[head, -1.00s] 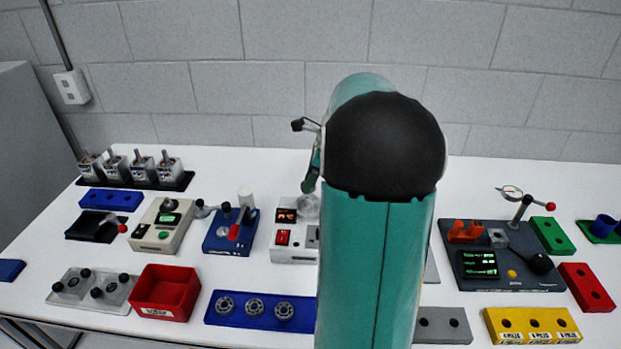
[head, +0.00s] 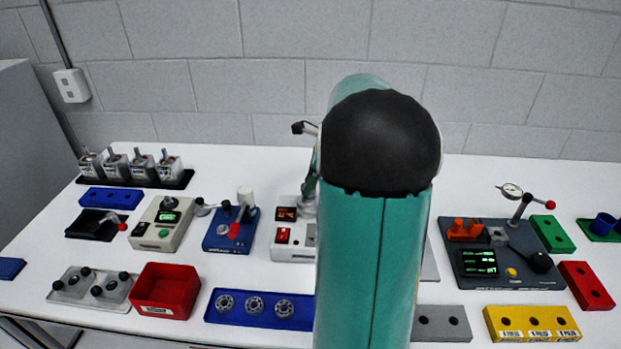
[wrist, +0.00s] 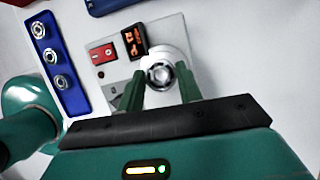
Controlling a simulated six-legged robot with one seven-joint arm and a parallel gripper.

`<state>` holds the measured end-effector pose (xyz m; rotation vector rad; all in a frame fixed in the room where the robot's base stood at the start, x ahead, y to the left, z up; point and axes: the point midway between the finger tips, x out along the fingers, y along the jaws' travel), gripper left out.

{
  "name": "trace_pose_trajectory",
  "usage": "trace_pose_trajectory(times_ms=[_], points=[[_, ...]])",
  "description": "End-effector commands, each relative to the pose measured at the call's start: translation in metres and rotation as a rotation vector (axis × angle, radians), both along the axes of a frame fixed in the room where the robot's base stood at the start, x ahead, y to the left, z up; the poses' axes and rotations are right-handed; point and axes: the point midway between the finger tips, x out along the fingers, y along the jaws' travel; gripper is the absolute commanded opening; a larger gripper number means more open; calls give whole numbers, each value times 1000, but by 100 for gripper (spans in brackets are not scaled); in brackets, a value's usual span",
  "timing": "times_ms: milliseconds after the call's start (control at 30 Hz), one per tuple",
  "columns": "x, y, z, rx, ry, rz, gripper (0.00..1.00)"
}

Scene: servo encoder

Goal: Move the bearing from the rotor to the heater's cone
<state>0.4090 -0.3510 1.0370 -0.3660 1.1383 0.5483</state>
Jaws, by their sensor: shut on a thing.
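The heater (head: 292,240) is a pale box with a red switch and a lit red display; it also shows in the wrist view (wrist: 112,70). Its silver cone (wrist: 172,58) lies right under my gripper (wrist: 160,82). My gripper is shut on the bearing (wrist: 158,75), a small metal ring between the green fingers, seen over the cone. I cannot tell whether the bearing touches the cone. In the head view my arm hides most of the gripper and the bearing. I cannot pick out the rotor with certainty.
A blue tray (head: 236,318) with three bearings lies in front of the heater, beside a red bin (head: 165,290). A blue fixture (head: 228,243) with a red lever stands left of the heater. A dark gauge station (head: 510,268) is at the right.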

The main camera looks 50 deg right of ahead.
Motion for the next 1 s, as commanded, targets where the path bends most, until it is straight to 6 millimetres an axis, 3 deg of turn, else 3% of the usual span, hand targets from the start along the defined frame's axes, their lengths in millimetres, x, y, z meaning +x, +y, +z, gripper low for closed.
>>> trace_pose_trajectory(times_ms=[1000], points=[[1, 0, -13, 0, -1, 0, 12]])
